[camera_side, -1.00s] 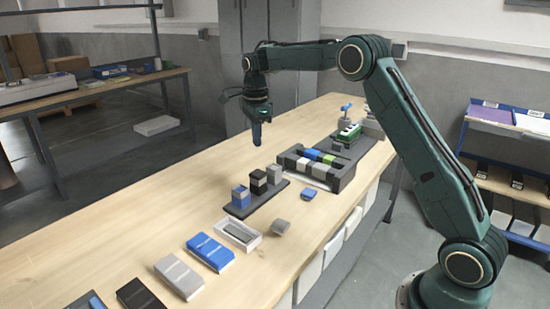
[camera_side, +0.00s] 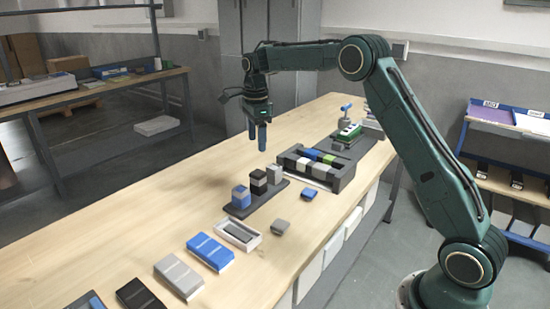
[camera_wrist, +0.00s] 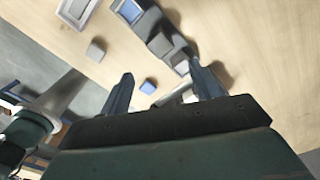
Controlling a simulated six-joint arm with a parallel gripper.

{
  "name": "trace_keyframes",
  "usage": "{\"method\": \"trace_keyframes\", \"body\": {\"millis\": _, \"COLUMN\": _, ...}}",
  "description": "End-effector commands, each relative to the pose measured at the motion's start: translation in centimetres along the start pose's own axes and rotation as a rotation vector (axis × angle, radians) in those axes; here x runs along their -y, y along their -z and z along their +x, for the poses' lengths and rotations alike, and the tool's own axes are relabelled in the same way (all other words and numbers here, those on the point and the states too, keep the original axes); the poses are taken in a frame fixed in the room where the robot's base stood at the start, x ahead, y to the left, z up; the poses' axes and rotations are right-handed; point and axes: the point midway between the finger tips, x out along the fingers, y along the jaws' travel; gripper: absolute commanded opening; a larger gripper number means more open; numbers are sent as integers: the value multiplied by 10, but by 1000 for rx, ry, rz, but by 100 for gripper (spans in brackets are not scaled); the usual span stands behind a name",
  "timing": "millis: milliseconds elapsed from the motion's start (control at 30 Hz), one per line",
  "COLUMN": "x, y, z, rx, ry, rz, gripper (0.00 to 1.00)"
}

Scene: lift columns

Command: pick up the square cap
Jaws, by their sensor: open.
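Two small flat square pieces lie loose on the wooden table: a grey one (camera_side: 281,228) and a blue one (camera_side: 308,194). I cannot tell which is the square cap. In the wrist view the grey piece (camera_wrist: 96,51) is at upper left and the blue piece (camera_wrist: 149,87) lies between the fingers in the picture. A dark base (camera_side: 256,207) carries three stacked columns: blue and grey (camera_side: 241,197), black (camera_side: 258,182), grey (camera_side: 275,175). My gripper (camera_side: 257,147) is open and empty, well above the table, behind the columns in the side view.
A dark rack (camera_side: 340,177) with coloured blocks stands right of the columns. A white-rimmed tray (camera_side: 239,235) and several flat boxes, including a blue one (camera_side: 210,251), lie toward the front. The table's left side is clear.

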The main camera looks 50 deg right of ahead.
Motion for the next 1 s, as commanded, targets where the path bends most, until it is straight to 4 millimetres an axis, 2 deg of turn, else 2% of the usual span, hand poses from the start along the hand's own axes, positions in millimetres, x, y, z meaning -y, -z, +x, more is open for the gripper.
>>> {"method": "trace_keyframes", "body": {"millis": 167, "x": -6, "y": 7, "z": 4, "rx": 9, "ry": -12, "rz": -41, "gripper": 64}}
{"method": "trace_keyframes", "body": {"millis": 367, "x": -26, "y": 24, "z": 16, "rx": 53, "ry": -45, "rz": -177, "gripper": 64}}
{"method": "trace_keyframes", "body": {"millis": 600, "x": -76, "y": 42, "z": 34, "rx": 182, "ry": -98, "rz": -403, "gripper": 64}}
{"method": "trace_keyframes", "body": {"millis": 800, "x": -117, "y": 46, "z": 40, "rx": 308, "ry": -118, "rz": -545, "gripper": 64}}
{"method": "trace_keyframes", "body": {"millis": 1000, "x": -137, "y": 46, "z": 41, "rx": 374, "ry": -120, "rz": -605, "gripper": 64}}
